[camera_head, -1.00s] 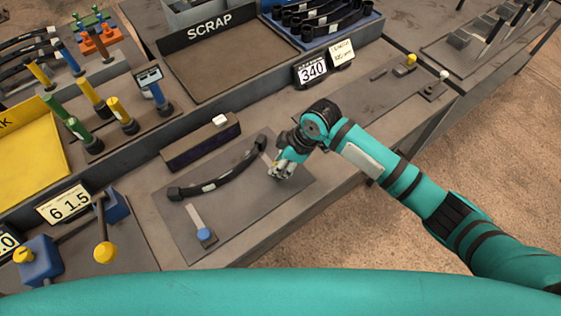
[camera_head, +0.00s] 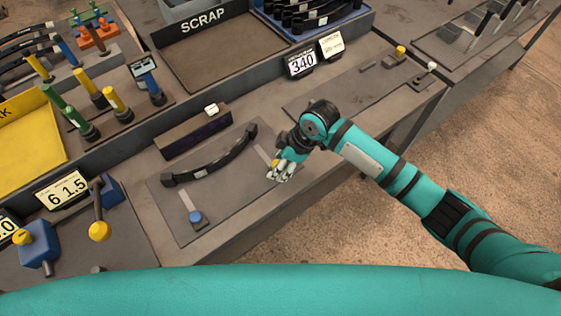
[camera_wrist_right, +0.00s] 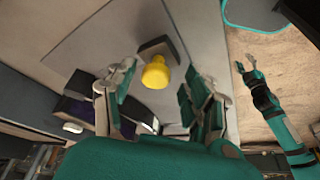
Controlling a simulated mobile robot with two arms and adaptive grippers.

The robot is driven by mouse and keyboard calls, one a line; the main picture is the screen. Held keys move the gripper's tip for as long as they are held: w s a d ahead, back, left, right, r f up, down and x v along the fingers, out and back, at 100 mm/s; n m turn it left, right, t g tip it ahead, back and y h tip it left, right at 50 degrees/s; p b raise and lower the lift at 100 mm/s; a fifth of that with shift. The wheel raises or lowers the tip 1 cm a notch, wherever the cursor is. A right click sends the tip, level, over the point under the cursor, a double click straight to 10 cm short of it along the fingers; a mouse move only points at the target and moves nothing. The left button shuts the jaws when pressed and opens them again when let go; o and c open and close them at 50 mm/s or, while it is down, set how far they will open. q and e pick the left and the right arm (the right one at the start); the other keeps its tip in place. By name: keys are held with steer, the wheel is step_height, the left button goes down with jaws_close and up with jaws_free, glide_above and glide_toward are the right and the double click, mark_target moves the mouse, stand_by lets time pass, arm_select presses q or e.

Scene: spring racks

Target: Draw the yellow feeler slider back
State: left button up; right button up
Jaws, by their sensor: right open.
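The yellow feeler slider's knob (camera_wrist_right: 155,73) stands on a dark block on the grey plate (camera_head: 170,215), between the right gripper's spread fingers in the wrist view. In the head view only a bit of yellow (camera_head: 275,163) shows at my right gripper (camera_head: 281,173), which hides most of the slider. My right gripper (camera_wrist_right: 160,100) is open, and I see no finger touching the knob. A curved black hose (camera_head: 210,167) lies on the plate. My left gripper (camera_wrist_right: 245,68) shows in the wrist view over the floor, its fingers apart.
A blue-knobbed slider (camera_head: 195,217) sits at the plate's near left. A dark box with a white button (camera_head: 195,132) stands behind the plate. The scrap tray (camera_head: 210,60) and a 340 sign (camera_head: 301,63) are farther back.

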steer(key=v, duration=1.2)
steer(key=shift+s, duration=0.1)
